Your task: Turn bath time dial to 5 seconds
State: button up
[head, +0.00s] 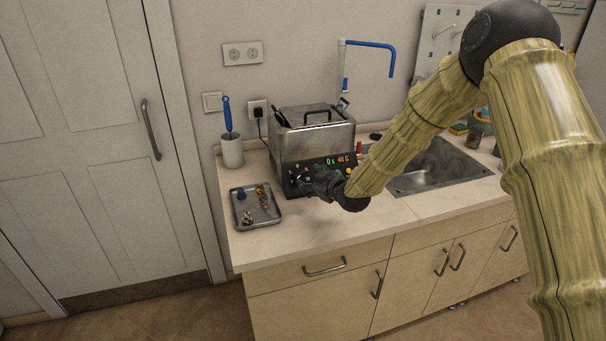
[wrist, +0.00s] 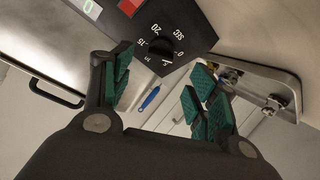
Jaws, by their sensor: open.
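The ultrasonic-type metal bath (head: 318,138) stands on the counter with a black control panel (head: 296,172) on its front. My gripper (head: 322,187) is in front of the panel, near the dial. In the wrist view my gripper (wrist: 160,90) is open and empty, its green-padded fingers apart, with the dial beyond the gap between their tips.
A metal tray (head: 237,220) with small parts lies left of the bath. A white cup (head: 232,152) holding a blue-handled tool stands behind it. A sink (head: 440,168) is to the right. The counter front (head: 330,235) is clear.

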aim_at(302, 176)
jog(key=shift+p+x, duration=0.95)
jog(key=shift+x, duration=2.55)
jog(key=shift+c, duration=0.4)
jog(key=c, duration=0.9)
